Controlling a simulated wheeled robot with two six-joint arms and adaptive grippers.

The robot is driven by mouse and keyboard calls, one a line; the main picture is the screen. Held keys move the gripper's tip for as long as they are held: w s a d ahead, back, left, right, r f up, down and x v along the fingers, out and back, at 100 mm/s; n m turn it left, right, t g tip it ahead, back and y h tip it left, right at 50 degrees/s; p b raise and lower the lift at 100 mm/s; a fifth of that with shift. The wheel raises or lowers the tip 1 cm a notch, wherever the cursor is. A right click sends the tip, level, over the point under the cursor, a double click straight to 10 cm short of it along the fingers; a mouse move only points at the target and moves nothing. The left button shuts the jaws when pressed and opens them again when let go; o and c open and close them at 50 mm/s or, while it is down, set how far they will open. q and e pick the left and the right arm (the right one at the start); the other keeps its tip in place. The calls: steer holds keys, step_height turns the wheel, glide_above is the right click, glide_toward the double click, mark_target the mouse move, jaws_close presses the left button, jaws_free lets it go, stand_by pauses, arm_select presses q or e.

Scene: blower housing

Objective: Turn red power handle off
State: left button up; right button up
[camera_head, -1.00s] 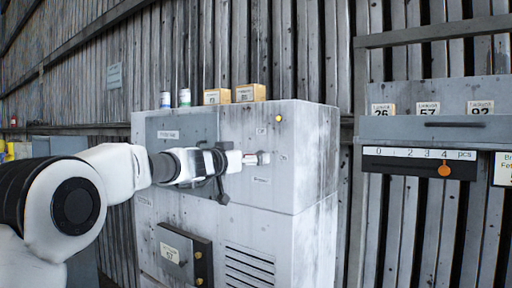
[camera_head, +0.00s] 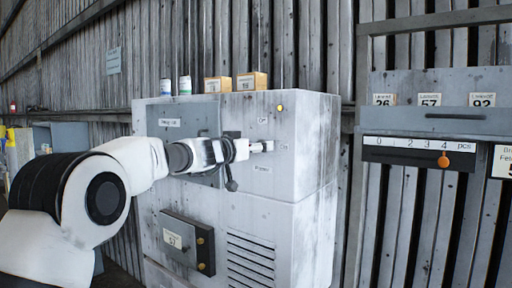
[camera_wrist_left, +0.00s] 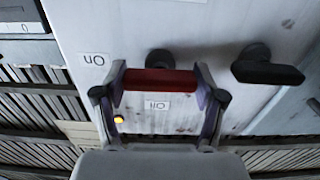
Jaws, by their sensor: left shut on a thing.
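The red power handle (camera_wrist_left: 160,79) lies as a short bar between the fingers of my left gripper (camera_wrist_left: 160,88) in the left wrist view. The fingers are at its two ends, shut on it. A dark round mount (camera_wrist_left: 160,58) shows just behind it. The "On" label (camera_wrist_left: 93,60) is at the left and the "Off" label (camera_wrist_left: 157,104) just below the bar. In the head view my left gripper (camera_head: 240,149) is at the cabinet front, left of the "On" label and below the "Off" label; it hides the red of the handle there. My right gripper is not in view.
A black lever (camera_wrist_left: 270,68) sits beside the handle. A yellow lamp (camera_head: 280,108) is at the upper front of the grey cabinet (camera_head: 311,150). Cans and small boxes (camera_head: 252,81) stand on top. A rack with an orange slider (camera_head: 443,161) is at the right.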

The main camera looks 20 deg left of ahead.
arm_select(q)
steer(key=n+b, duration=0.2)
steer(key=n, duration=0.1)
steer(key=shift+f+n+b, duration=0.1)
steer(key=shift+n+b, duration=0.2)
steer(key=shift+b, duration=0.1)
steer(key=n+b, duration=0.1)
steer(key=n, duration=0.2)
steer(key=shift+a+n, duration=0.1)
steer(key=shift+n, duration=0.2)
steer(key=n+b, duration=0.1)
steer(key=n, duration=0.4)
steer(key=shift+n, duration=0.3)
steer(key=n, duration=0.4)
steer(key=shift+n, duration=0.4)
steer(key=o, duration=1.2)
steer(key=shift+a, duration=0.1)
steer(key=shift+c, duration=0.2)
